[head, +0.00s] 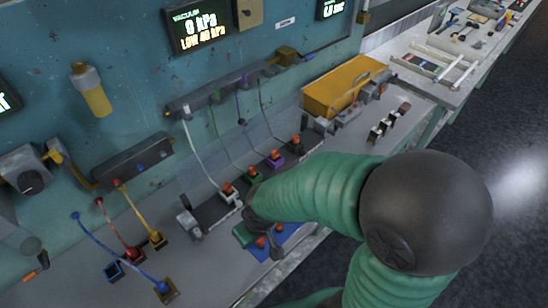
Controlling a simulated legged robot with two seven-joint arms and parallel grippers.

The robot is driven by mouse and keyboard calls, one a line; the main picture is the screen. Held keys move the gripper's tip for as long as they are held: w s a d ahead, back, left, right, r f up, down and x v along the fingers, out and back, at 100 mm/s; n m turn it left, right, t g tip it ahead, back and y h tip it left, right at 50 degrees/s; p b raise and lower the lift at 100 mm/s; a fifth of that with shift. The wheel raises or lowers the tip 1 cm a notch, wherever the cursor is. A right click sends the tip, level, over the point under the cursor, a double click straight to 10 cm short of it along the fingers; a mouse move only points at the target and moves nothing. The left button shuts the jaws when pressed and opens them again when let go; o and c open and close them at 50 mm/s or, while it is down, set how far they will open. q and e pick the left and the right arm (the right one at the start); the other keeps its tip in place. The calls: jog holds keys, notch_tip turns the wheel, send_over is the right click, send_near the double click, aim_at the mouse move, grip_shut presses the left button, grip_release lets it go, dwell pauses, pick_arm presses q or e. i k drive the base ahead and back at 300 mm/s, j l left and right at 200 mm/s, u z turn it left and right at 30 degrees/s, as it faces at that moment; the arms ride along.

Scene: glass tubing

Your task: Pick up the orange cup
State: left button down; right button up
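No orange cup can be told apart with certainty. Small orange-red caps or cups show on the bench: one on the white-cabled block (228,188), one on the green-cabled block (253,171), one on the purple block (276,156) and one on the black block (296,141). Two more orange pieces (261,242) sit at a blue pad (287,236), close beside my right gripper (258,220). The gripper's dark parts are small and partly hidden by my green arm, so its opening and any contact are unclear. My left gripper is out of view.
A teal wall panel (130,45) with displays and cable strips stands behind the bench (80,285). Coloured cables run to blocks at front left. A yellow bin (345,85) stands further back right. Tools lie on the far bench. Dark floor (500,180) is at right.

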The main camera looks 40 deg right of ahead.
aim_at(296, 142)
jog(key=l+z, duration=0.1)
jog(key=z, duration=0.35)
jog(key=l+z, duration=0.1)
jog(key=z, duration=0.35)
jog(key=l+z, duration=0.1)
jog(key=z, duration=0.35)
jog(key=i+l+u, duration=0.1)
jog(key=u, duration=0.35)
jog(key=i+l+u, duration=0.1)
jog(key=u, duration=0.35)
jog(key=l+u, duration=0.25)
jog(key=u, duration=0.2)
jog(key=l+u, duration=0.2)
jog(key=u, duration=0.2)
jog(key=l+u, duration=0.2)
jog(key=u, duration=0.25)
jog(key=k+l+u, duration=0.1)
jog(key=l, duration=0.3)
jog(key=k+l+u, duration=0.1)
jog(key=l, duration=0.25)
jog(key=k+l, duration=0.1)
jog(key=l, duration=0.3)
jog(key=k+l+u, duration=0.15)
jog(key=l, duration=0.2)
jog(key=l+u, duration=0.1)
jog(key=l, duration=0.25)
jog(key=k+l+u, duration=0.1)
jog(key=l, duration=0.25)
jog(key=k, duration=0.1)
